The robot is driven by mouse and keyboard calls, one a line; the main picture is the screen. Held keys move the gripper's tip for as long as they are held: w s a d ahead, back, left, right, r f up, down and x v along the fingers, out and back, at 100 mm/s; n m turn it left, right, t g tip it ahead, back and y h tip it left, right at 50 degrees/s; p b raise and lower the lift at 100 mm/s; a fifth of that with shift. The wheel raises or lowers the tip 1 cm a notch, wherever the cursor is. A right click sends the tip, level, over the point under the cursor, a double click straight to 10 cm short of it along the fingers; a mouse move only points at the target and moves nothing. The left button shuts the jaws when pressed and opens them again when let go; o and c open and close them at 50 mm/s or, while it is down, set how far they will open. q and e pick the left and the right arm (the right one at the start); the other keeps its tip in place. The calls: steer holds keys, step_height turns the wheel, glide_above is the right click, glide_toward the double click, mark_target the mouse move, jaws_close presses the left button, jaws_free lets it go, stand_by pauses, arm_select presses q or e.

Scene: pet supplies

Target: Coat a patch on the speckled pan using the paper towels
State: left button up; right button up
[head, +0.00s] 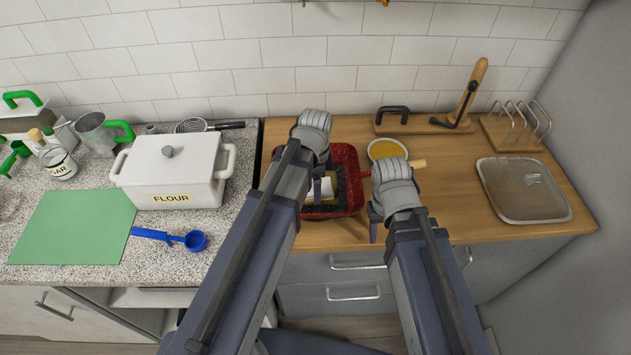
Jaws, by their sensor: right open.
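The red speckled pan (346,160) sits on the wooden counter, with a dark, yellowish-edged area inside it. Its handle points right and is partly hidden by my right arm. A small white piece (328,188), perhaps the paper towels, shows inside the pan next to my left gripper. My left gripper (317,192) points down over the pan; my arm hides much of it, and I cannot tell whether its fingers close on the white piece. My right gripper (375,222) is open and empty, just right of the pan.
A round dish with yellow content (387,149) stands behind my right wrist. A lidded tray (523,190) and a wooden rack (515,128) are at right. A white flour box (172,170), blue scoop (195,240) and green mat (75,227) are on the left counter.

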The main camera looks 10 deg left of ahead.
arm_select(q)
steer(key=shift+w+a, duration=0.25)
steer(key=shift+w, duration=0.75)
steer(key=shift+w+a, duration=0.2)
steer(key=shift+w, duration=0.75)
steer(key=shift+w+d, duration=0.2)
steer(key=shift+d, duration=0.8)
steer(key=shift+s, duration=0.1)
steer(key=shift+s+d, duration=0.25)
steer(key=shift+s, duration=0.7)
steer(key=shift+s+d, duration=0.2)
steer(key=shift+s, duration=0.75)
steer(key=shift+r, duration=0.1)
arm_select(e)
steer(key=shift+r, duration=0.1)
